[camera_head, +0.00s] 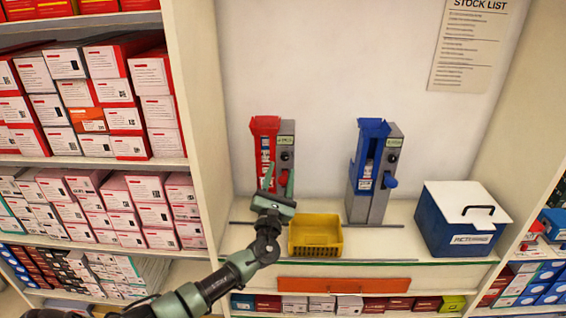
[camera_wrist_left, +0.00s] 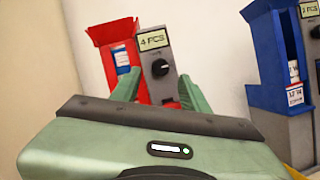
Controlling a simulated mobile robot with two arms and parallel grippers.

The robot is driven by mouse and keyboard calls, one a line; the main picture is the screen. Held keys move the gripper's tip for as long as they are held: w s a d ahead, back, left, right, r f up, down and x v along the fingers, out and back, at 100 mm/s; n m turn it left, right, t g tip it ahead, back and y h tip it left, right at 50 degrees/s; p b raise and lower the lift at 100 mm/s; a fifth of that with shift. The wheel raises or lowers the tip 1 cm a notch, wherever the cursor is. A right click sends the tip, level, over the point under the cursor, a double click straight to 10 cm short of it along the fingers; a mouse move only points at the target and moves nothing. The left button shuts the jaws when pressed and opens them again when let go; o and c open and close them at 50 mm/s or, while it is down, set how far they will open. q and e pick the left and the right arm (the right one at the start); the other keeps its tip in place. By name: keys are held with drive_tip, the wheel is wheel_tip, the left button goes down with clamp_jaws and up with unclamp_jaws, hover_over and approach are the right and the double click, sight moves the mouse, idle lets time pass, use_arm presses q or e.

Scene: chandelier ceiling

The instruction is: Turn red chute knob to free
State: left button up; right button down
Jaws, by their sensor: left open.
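The red chute (camera_head: 264,145) stands on the shelf against the back wall, with a grey panel on its right side. It also shows in the left wrist view (camera_wrist_left: 112,45). A dark round knob (camera_wrist_left: 160,68) sits on that panel, under a "4 PCS" label; in the head view the knob (camera_head: 286,157) is small. My left gripper (camera_head: 279,182) is open and empty in front of the red chute. In the left wrist view its two green fingers (camera_wrist_left: 158,90) stand apart, below and to either side of the knob. The knob's setting is too small to read. My right gripper is not in view.
A blue chute (camera_head: 368,160) with its own grey panel stands to the right. A yellow basket (camera_head: 315,240) sits in front between the chutes. A blue box with a white lid (camera_head: 462,238) is at the right. Boxed shelves (camera_head: 85,160) flank the left.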

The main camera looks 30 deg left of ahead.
sight(284, 160)
use_arm(q)
drive_tip(key=shift+x, duration=2)
clamp_jaws()
drive_tip(key=shift+f, duration=0.1)
